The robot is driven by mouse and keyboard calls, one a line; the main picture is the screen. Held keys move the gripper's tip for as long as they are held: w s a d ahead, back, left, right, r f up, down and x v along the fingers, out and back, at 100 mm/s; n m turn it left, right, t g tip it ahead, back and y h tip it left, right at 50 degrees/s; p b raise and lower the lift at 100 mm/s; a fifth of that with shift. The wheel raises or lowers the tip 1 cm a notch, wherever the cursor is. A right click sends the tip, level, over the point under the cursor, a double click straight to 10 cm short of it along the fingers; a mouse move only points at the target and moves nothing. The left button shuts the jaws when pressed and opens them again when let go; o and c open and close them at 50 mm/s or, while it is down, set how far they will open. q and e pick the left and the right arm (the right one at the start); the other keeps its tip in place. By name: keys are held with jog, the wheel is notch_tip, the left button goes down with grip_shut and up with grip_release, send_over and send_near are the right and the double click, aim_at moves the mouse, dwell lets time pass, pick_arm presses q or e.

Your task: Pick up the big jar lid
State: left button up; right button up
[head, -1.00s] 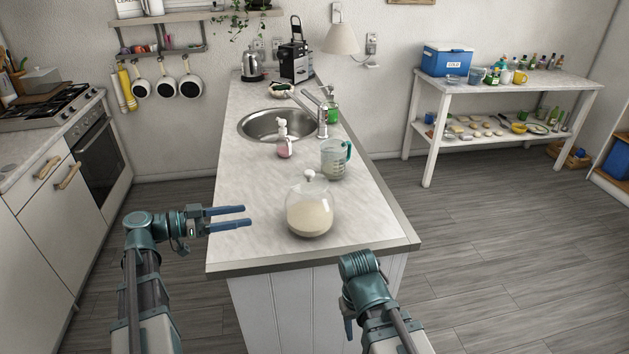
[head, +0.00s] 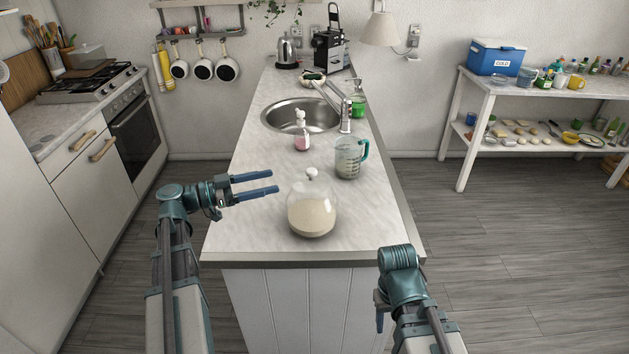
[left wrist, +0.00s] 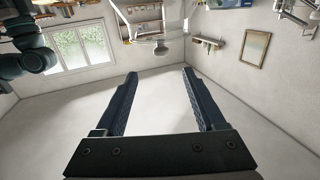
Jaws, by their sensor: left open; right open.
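The big jar is a round clear glass jar (head: 312,216) with pale powder in it, standing upright near the front of the counter. Its lid (head: 311,175), with a white round knob, sits on top. My left gripper (head: 275,182) is open and empty, just left of the jar at about lid height in the picture, fingers pointing right.
A measuring jug (head: 349,158) and a pink soap bottle (head: 302,136) stand behind the jar, before the sink (head: 297,116). The counter (head: 252,219) is clear left and right of the jar. A stove (head: 88,84) is at the left, a white shelf table (head: 467,155) at the right.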

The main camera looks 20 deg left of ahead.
aim_at(312, 170)
pick_arm(q)
jog(key=x, duration=1.2)
jog(key=shift+w+d, duration=0.2)
jog(key=shift+w, duration=0.15)
grip_shut()
